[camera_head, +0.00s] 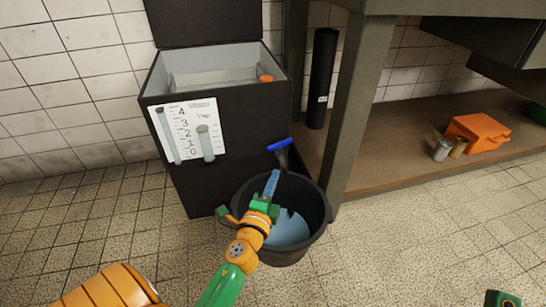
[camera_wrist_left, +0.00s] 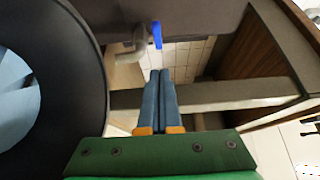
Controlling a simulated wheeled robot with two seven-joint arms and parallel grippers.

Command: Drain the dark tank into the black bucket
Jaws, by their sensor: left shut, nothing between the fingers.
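The dark tank (camera_head: 235,172) stands against the tiled wall, its lid raised. A gauge sheet numbered 0 to 4 is on its front. Its tap has a blue handle (camera_head: 279,144), also in the left wrist view (camera_wrist_left: 157,35), where it lies beyond the fingertips. The black bucket (camera_head: 316,205) stands on the floor below the tap and holds light-blue liquid; its rim (camera_wrist_left: 98,85) fills the left of the wrist view. My left gripper (camera_head: 271,183) is shut and empty over the bucket, its fingertips (camera_wrist_left: 159,73) short of the handle and apart from it. My right gripper's fingers do not show.
A grey post (camera_head: 358,105) rises just right of the bucket. Behind it, a low brown shelf (camera_head: 400,150) carries a black cylinder (camera_head: 322,75), an orange box (camera_head: 478,132) and small cans (camera_head: 442,150). The tiled floor at the right front is mostly clear.

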